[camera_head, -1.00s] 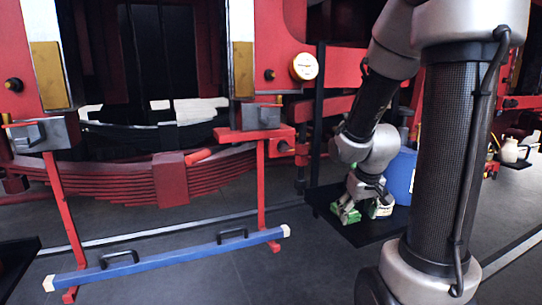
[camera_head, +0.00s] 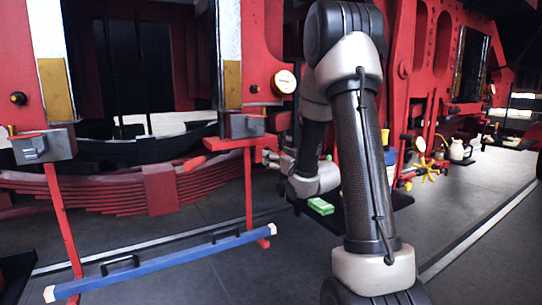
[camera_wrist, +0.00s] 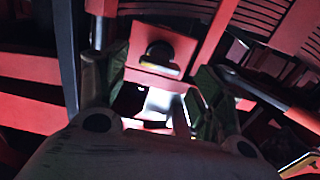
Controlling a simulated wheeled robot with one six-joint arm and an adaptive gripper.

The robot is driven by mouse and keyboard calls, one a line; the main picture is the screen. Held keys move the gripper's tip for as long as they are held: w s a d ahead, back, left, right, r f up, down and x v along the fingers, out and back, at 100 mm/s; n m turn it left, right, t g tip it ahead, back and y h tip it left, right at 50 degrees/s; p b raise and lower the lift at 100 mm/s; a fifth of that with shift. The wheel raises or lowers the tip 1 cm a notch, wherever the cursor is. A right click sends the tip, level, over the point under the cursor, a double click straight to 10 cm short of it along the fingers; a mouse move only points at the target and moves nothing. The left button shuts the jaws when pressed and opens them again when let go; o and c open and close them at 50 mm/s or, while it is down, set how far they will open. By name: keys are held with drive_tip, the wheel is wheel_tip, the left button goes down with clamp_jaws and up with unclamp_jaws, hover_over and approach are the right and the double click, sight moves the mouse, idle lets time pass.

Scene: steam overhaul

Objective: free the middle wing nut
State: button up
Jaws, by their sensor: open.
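My gripper (camera_head: 272,160) is open in the head view, raised above the floor beside the right red stand (camera_head: 248,190). In the wrist view my gripper (camera_wrist: 155,95) has its two fingers spread, with nothing visible held between them. Ahead of them is a red plate (camera_wrist: 178,45) with a dark round knob (camera_wrist: 158,52) and a pale yellowish strip below it. I cannot make out any wing nut for certain in either view. My arm hides part of the area behind the gripper.
A blue bar with handles (camera_head: 170,262) spans the floor between the stands. A green block (camera_head: 320,206) lies on a dark mat. A gauge (camera_head: 284,82) is above my gripper.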

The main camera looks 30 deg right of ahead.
drive_tip(key=shift+w, duration=2)
drive_tip(key=c, duration=1)
